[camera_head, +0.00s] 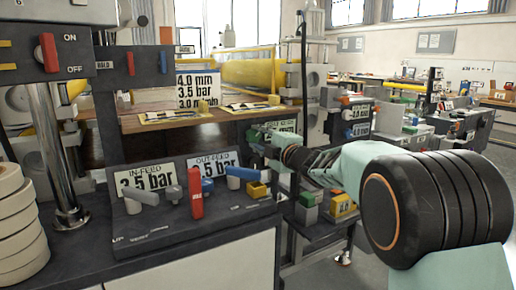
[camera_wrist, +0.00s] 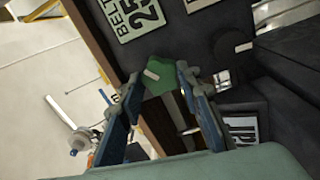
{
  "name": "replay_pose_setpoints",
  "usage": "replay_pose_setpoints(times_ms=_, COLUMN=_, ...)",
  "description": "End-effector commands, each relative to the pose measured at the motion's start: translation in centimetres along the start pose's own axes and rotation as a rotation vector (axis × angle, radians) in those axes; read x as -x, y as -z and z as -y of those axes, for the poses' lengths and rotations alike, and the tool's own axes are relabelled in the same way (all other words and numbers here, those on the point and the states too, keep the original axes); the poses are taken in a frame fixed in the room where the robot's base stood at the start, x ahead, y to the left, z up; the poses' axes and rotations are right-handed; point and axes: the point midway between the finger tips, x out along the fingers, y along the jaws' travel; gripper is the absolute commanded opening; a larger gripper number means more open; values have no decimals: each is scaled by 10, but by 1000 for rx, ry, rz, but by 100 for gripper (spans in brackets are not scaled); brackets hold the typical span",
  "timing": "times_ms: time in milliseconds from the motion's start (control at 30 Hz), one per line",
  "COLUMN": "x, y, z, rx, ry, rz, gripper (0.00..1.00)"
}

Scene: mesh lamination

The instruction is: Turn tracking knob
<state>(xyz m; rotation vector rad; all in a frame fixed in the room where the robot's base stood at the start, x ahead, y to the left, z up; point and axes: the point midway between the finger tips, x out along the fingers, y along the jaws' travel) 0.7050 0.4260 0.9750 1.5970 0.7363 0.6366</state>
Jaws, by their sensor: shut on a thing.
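The tracking knob, a green lobed knob with a pale bar mark (camera_wrist: 158,77), shows at the centre of the wrist view on a dark panel. My gripper (camera_wrist: 161,82) has its two blue-grey fingers on either side of the knob and is shut on it. In the head view my gripper (camera_head: 264,140) reaches the machine's side beyond the front console. A "BELT 25" label (camera_wrist: 142,15) sits on the dark panel above the knob in the wrist view.
The front console (camera_head: 150,225) carries a red lever (camera_head: 195,192), grey and blue levers, and "IN-FEED" (camera_head: 146,180) and "OUT-FEED" (camera_head: 213,165) labels. A wooden-edged bed (camera_head: 205,115) lies behind it. More knobs and blocks (camera_head: 342,206) stand below my arm. Open floor lies at right.

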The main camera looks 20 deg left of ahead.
Motion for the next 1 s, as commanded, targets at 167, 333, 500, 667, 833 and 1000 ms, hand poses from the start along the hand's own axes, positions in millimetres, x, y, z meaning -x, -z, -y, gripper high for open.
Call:
replay_pose_setpoints(times_ms=167, x=0, y=-1, z=2, rx=150, ry=0, rz=1, gripper=7)
replay_pose_setpoints(times_ms=333, x=0, y=-1, z=0, rx=264, ry=0, rz=2, gripper=7)
replay_pose_setpoints(times_ms=500, x=0, y=-1, z=0, rx=343, ry=0, rz=2, gripper=7)
replay_pose_setpoints(times_ms=667, x=0, y=-1, z=-1, rx=388, ry=0, rz=2, gripper=7)
replay_pose_setpoints(times_ms=833, x=0, y=-1, z=-1, rx=407, ry=0, rz=2, gripper=7)
replay_pose_setpoints(times_ms=1000, x=0, y=-1, z=-1, rx=410, ry=0, rz=2, gripper=7)
